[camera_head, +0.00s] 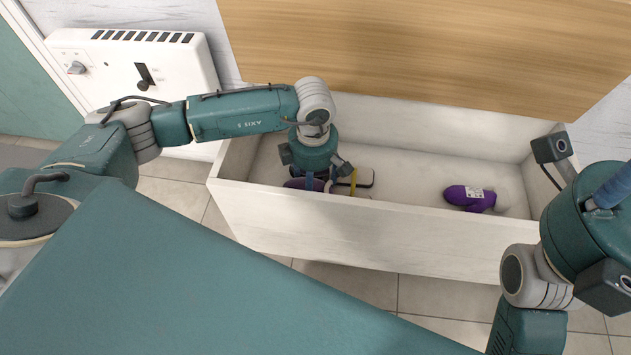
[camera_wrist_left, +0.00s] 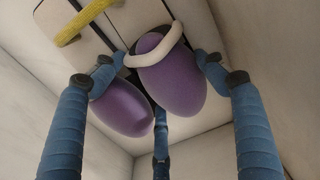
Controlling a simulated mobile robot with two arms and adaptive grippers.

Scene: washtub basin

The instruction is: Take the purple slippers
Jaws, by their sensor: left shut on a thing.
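The pair of purple slippers (camera_head: 296,184) lies at the left end of a long white box, largely hidden under my left gripper (camera_head: 321,181). In the left wrist view one slipper (camera_wrist_left: 170,85) has a pale strap across it and the other slipper (camera_wrist_left: 122,108) is beside it. My left gripper (camera_wrist_left: 156,64) has blue fingers on the outer sides of the pair and a third finger between them. It is shut on the slippers, down inside the box. My right gripper (camera_head: 608,190) is at the right edge of the head view, its fingers mostly cut off.
The white box (camera_head: 370,221) has a raised wooden lid (camera_head: 430,45) behind it. A pale object with a yellow strap (camera_wrist_left: 85,22) lies against the slippers. A purple bottle-like item (camera_head: 468,197) lies at the box's right end. The middle floor is clear. A white heater (camera_head: 110,65) stands left.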

